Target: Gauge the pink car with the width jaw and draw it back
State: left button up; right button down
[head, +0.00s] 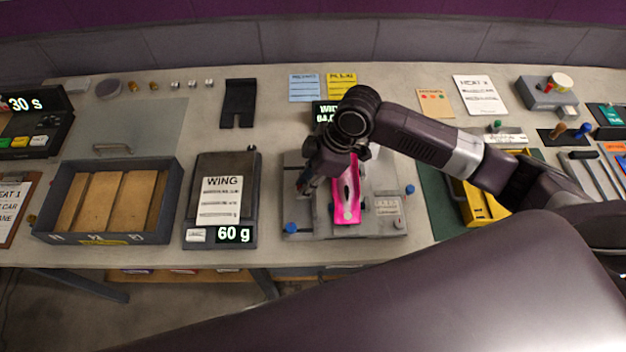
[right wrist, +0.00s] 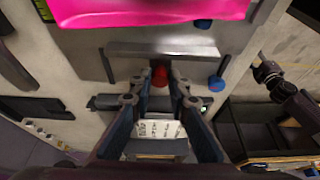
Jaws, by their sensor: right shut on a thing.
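The pink car (head: 347,197) lies lengthwise on the grey gauge fixture (head: 375,224) in the middle of the table. In the right wrist view part of the pink car (right wrist: 150,10) shows at the top edge. My right gripper (head: 303,185) is low over the left side of the fixture, beside the car. In the right wrist view its fingers (right wrist: 157,84) are shut around a red knob (right wrist: 159,74) by the grey metal width jaw (right wrist: 165,56). The jaw bar stands apart from the car there. My arm hides the car's far end. My left gripper is not seen.
A black wing scale (head: 220,166) reading 60 g stands left of the fixture. A grey tray of wooden blocks (head: 107,239) is farther left. A yellow tray (head: 486,217) is to the right. Blue knobs (head: 290,228) stick up at the fixture's edges.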

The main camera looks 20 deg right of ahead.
jog(key=c, duration=2.2)
grip_release()
jog(key=shift+a+r, duration=0.1)
jog(key=shift+a, duration=0.1)
jog(key=o, duration=0.4)
jog(key=shift+w+a, duration=0.1)
jog(key=shift+d+r, duration=0.25)
jog(key=shift+d, duration=0.05)
jog(key=v, duration=1.1)
jog(key=shift+r, duration=0.15)
